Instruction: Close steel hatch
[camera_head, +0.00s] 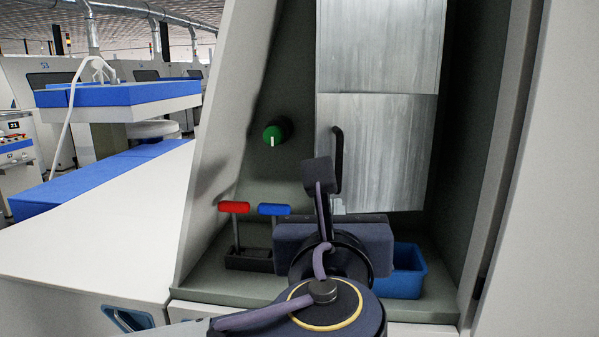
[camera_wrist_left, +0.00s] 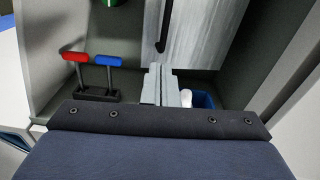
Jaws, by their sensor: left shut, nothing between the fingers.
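The steel hatch (camera_head: 390,150) is a brushed grey panel in the recess, below another steel panel (camera_head: 380,45). Its black bar handle (camera_head: 338,160) runs vertically along its left side. I cannot tell how far the hatch stands from its frame. My left gripper (camera_head: 338,207) is in front of the hatch's lower part, mostly hidden by my own wrist. In the left wrist view, its grey fingers (camera_wrist_left: 160,84) are together and empty, just below the lower end of the handle (camera_wrist_left: 164,35), with the hatch (camera_wrist_left: 205,35) behind. My right gripper is in neither view.
A red-handled lever (camera_head: 234,207) and a blue-handled lever (camera_head: 273,209) stand left of my gripper. A green knob (camera_head: 272,135) is on the back wall. A blue bin (camera_head: 408,272) sits at lower right. Recess side walls bound both sides.

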